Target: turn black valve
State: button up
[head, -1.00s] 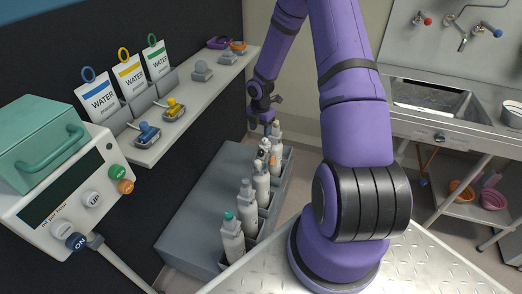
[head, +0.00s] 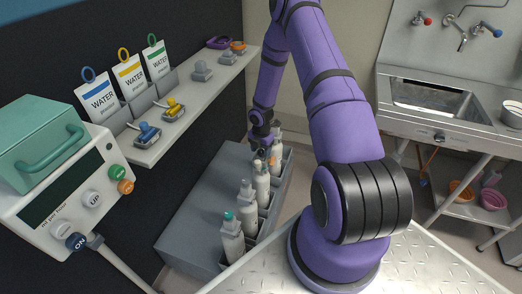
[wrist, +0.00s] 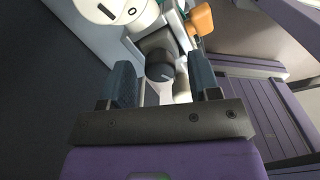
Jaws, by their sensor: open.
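The black valve (wrist: 159,66) shows in the wrist view as a dark round knob with a light mark, on top of a pale body. My gripper (wrist: 161,86) is open, with one dark finger on each side of the knob. I cannot tell whether either finger touches it. In the head view my gripper (head: 262,147) is low over the row of white bottles in the grey rack (head: 195,205). There the black valve is not clear to see, as my gripper hides that part of the row.
A teal-topped bottle (head: 231,236) stands at the near end of the row. An orange part (wrist: 200,18) and a white round part (wrist: 116,10) are close beyond the knob. A shelf (head: 190,110) with water pouches runs along the left wall. A sink (head: 435,100) is at right.

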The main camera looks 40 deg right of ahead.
jog(key=c, duration=0.9)
